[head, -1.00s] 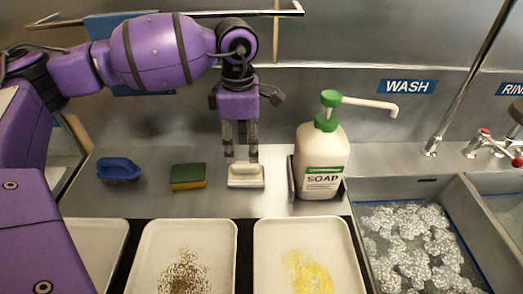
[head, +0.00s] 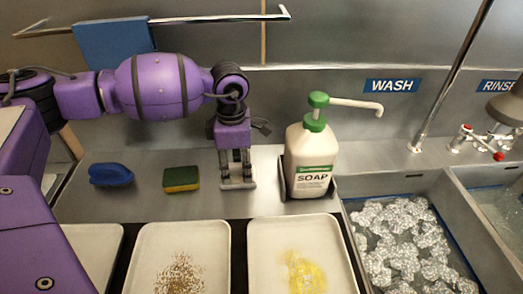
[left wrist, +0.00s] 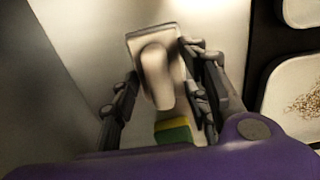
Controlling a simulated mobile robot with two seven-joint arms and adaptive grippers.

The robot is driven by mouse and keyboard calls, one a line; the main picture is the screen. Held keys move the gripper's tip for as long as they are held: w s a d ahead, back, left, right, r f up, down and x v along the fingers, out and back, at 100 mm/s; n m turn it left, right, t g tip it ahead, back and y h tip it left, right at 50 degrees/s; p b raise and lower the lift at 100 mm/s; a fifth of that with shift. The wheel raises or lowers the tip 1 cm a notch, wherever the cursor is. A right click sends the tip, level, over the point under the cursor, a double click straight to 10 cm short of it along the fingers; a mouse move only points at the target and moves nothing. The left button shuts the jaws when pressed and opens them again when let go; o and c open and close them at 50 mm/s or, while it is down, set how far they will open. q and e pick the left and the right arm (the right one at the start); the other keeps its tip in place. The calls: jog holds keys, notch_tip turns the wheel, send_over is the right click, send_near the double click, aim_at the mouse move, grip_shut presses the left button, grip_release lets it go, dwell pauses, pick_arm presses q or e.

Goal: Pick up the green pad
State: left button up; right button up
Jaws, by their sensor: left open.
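A sponge with a green top and a yellow lower layer (head: 181,179) lies flat on the steel counter. It also shows near the bottom of the left wrist view (left wrist: 174,131). A whitish scrubber with a raised handle (head: 238,184) sits to its right on the counter. My left gripper (head: 236,168) points down over this scrubber, with its fingers open on either side of the handle. In the left wrist view the handle (left wrist: 156,75) stands between the fingers; I cannot tell whether they touch it. The scrubber's underside is hidden. My right gripper is not in view.
A blue brush (head: 111,174) lies left of the sponge. A soap bottle (head: 309,160) in a holder stands close to the right of my gripper. Soiled trays (head: 183,237) lie in front.

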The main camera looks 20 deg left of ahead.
pick_arm(q)
grip_shut()
jog(key=shift+r, duration=0.6)
jog(key=s+d+r, duration=0.6)
jog(key=s+r, duration=0.5)
jog(key=s, duration=0.1)
jog(key=shift+s+d+r+b, duration=0.2)
jog(key=shift+s+r+b, duration=0.05)
jog(key=shift+r+b, duration=0.15)
